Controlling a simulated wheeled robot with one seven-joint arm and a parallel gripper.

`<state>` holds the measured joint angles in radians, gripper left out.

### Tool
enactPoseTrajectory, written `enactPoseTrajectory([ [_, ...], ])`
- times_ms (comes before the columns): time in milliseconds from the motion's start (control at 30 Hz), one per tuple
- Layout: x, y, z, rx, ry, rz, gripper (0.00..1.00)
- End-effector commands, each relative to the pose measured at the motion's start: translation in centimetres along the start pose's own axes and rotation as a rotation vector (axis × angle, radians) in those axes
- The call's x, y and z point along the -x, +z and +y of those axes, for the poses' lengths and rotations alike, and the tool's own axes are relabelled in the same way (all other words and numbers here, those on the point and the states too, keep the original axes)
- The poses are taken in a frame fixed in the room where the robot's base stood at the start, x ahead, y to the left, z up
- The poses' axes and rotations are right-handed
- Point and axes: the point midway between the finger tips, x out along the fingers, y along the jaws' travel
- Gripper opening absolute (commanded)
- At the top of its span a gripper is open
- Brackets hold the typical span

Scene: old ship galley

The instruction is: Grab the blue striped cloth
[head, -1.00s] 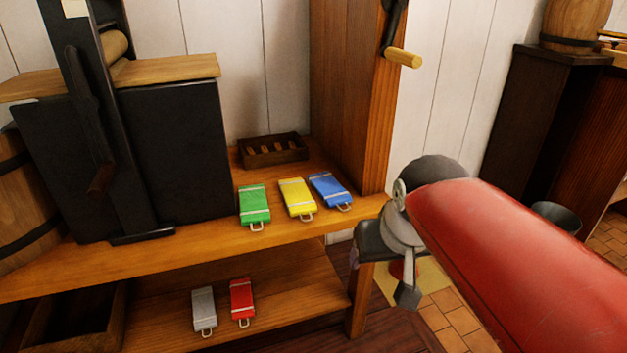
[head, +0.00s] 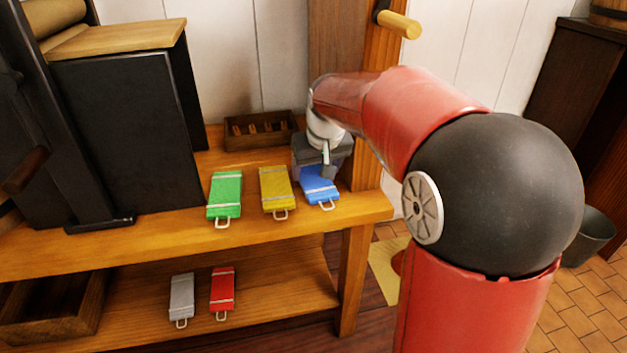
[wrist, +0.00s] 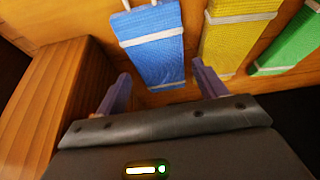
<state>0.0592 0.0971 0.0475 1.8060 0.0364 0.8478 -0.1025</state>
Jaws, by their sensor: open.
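The blue striped cloth (head: 319,188) is a flat folded bundle with white bands and a pale loop. It lies on the upper wooden shelf, at the right end of a row of cloths. In the wrist view the blue cloth (wrist: 156,50) is ahead of my gripper (wrist: 160,88), between the lines of its two fingers. The fingers are apart with nothing held. In the head view my gripper (head: 322,168) is over the far end of the blue cloth and hides part of it. I cannot tell whether it touches the cloth.
A yellow cloth (head: 276,190) and a green cloth (head: 225,195) lie left of the blue one. A wooden post (wrist: 55,95) stands close beside my gripper. A slotted box (head: 258,131) is behind. Grey (head: 181,297) and red (head: 222,290) cloths lie on the lower shelf.

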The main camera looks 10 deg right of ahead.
Motion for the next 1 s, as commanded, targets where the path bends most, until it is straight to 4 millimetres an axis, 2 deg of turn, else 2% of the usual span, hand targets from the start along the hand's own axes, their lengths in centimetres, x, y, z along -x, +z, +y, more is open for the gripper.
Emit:
enactPoseTrajectory([
  [33, -1.0, 0.2, 0.0, 0.000, 0.000, -0.003, 0.71],
  [167, -2.3, 0.1, 0.0, 0.000, 0.000, -0.001, 0.71],
  [433, -2.5, 0.1, 0.0, 0.000, 0.000, 0.000, 0.71],
  [700, -2.5, 0.1, 0.0, 0.000, 0.000, 0.000, 0.37],
  [1000, -2.3, 0.0, -0.1, 0.000, 0.000, 0.001, 0.36],
])
